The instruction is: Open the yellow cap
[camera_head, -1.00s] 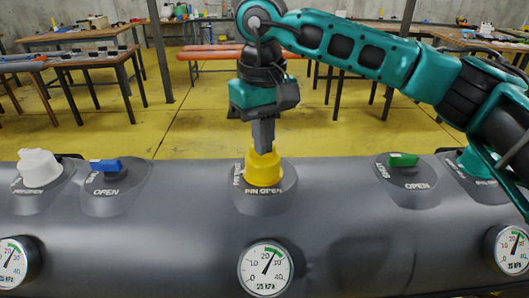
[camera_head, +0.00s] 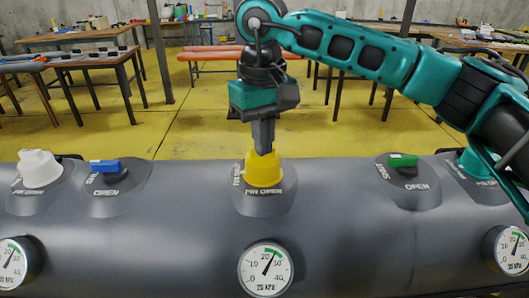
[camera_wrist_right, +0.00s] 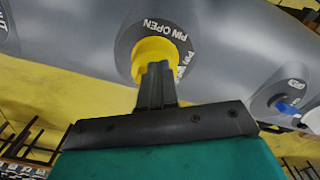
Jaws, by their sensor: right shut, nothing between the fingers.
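The yellow cap (camera_head: 264,171) sits on the grey boat tube (camera_head: 150,235), on a round dark base marked "PIN OPEN". My right gripper (camera_head: 264,148) points straight down at it with its fingers closed together. The fingertips are at the cap's top and seem to reach into it; the exact contact is hidden. In the right wrist view the cap (camera_wrist_right: 149,50) shows as a yellow ring around the closed fingertips (camera_wrist_right: 156,68). My left gripper is not in view.
A blue valve handle (camera_head: 105,165) and a white cap (camera_head: 39,167) are on the tube to the left. A green handle (camera_head: 403,160) is to the right. Pressure gauges, such as the middle one (camera_head: 265,269), line the front. Tables stand behind on the yellow floor.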

